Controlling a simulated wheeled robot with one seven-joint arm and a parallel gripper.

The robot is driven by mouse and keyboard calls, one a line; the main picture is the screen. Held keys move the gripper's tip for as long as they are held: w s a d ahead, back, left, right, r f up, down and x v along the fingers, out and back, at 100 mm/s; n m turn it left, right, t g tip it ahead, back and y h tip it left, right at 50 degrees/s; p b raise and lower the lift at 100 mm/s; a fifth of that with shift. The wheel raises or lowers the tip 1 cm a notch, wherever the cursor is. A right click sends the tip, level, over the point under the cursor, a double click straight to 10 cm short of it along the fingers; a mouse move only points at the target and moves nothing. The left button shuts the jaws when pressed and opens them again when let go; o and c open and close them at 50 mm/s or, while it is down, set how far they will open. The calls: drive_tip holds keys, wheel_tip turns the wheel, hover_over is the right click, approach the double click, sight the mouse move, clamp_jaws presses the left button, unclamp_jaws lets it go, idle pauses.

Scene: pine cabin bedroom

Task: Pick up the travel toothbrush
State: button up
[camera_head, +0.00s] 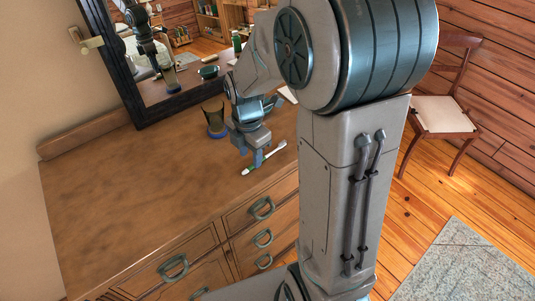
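The travel toothbrush (275,150) is a thin white and green stick lying slantwise on the wooden dresser top, near its front edge. My gripper (251,157) points down right at the toothbrush. Its two blue fingertips look apart, so it appears open. The nearer finger covers part of the toothbrush's middle. Whether the fingers touch it is too small to tell.
A dark cup with a blue base (215,121) stands close behind my gripper on the dresser (130,185). A dark-framed mirror (118,78) rises at the back. The dresser's left part is clear. A chair (440,114) and a grey rug (470,265) are on the right.

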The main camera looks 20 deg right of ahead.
sight(251, 167)
drive_tip(key=shift+s+f, duration=0.1)
drive_tip(key=shift+f, duration=1.45)
drive_tip(key=shift+f, duration=0.2)
clamp_jaws()
